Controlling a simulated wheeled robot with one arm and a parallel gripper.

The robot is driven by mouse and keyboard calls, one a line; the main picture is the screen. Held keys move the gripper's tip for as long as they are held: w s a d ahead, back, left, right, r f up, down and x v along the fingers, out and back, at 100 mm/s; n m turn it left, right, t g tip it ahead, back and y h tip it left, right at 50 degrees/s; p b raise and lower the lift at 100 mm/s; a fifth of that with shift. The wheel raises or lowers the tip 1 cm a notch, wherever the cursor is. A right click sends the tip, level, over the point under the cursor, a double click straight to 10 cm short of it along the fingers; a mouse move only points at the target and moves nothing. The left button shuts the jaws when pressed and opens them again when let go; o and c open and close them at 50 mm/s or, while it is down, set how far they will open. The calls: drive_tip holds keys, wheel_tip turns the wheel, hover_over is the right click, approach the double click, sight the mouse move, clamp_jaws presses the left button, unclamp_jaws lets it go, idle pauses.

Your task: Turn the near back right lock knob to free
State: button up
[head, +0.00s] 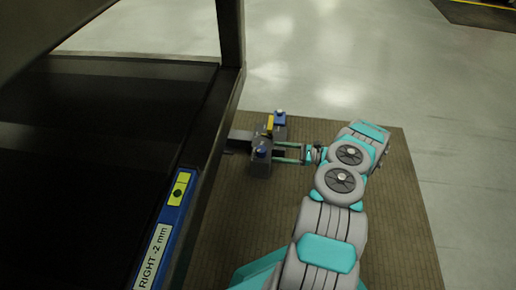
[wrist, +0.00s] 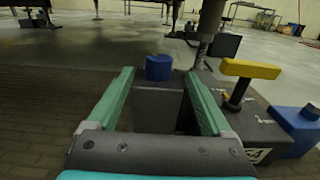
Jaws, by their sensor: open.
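A small dark grey block (head: 258,167) sits beside the black frame. It carries a near blue knob (head: 262,152), a far blue knob (head: 279,117) and a yellow bar handle (head: 270,124) between them. My gripper (head: 277,152) is open at the near knob, with its two green fingers pointing left. In the wrist view the near knob (wrist: 159,67) shows between and beyond the fingers of my gripper (wrist: 160,76), and I see no contact. The yellow handle (wrist: 250,70) and far blue knob (wrist: 298,126) stand right of the fingers. The knob's setting is unreadable.
A black frame (head: 208,130) with an upright post (head: 231,35) rises left of the block. A brown mat (head: 395,220) covers the floor below. Pale open floor (head: 400,70) lies beyond.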

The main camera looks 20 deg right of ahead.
sight(261, 149)
drive_tip(key=x, duration=0.7)
drive_tip(key=shift+w+a+b, duration=0.1)
drive_tip(key=shift+a+b, duration=0.15)
drive_tip(key=shift+b, duration=0.15)
clamp_jaws()
idle(0.3)
